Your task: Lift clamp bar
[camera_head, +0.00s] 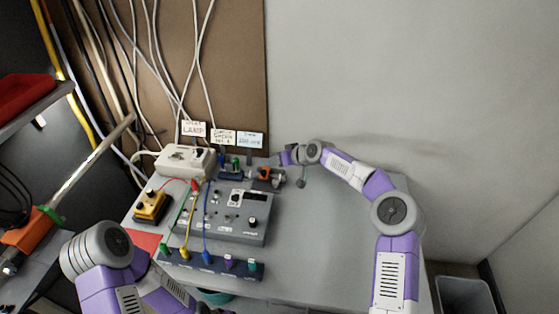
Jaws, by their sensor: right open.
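A small orange and dark fixture (265,175) with a grey end sits at the back right of the control box, and it may carry the clamp bar; the bar itself is too small to make out clearly. My right gripper (277,161) is at the back of the table, close above this fixture, with its fingers small and partly hidden by the wrist. It is open, and I cannot tell whether it touches the fixture. My left arm comes in at the lower left, and its gripper is not in view.
A grey control box (236,212) with coloured cables stands on the grey table (330,269). A beige box (185,160) and a yellow box (151,206) stand to its left. Labels (223,137) stand behind. The table's right part is clear beneath my right arm.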

